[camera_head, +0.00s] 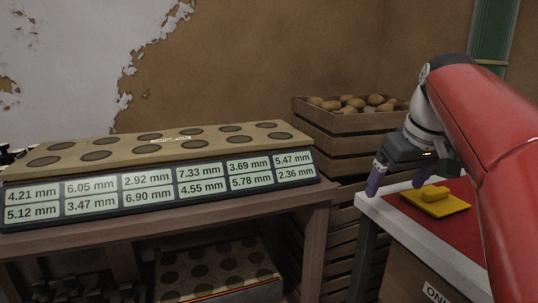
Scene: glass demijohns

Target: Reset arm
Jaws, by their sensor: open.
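My red arm comes in from the right side of the head view. My gripper (398,181) hangs at its end above the left edge of a table with a red top (408,218). Its purple fingers are apart, with nothing seen between them. A yellow block (434,193) lies on a yellow plate (452,206) on the red top, just right of the fingers in the picture. The gripper looks clear of the block, but the depth between them is hard to judge.
A wooden table (306,197) at left bears a board (222,140) with round dark spots and a panel of millimetre readings (160,192). A crate of brown round things (340,121) stands behind. A spotted board (222,272) lies below the table. A gap separates the two tables.

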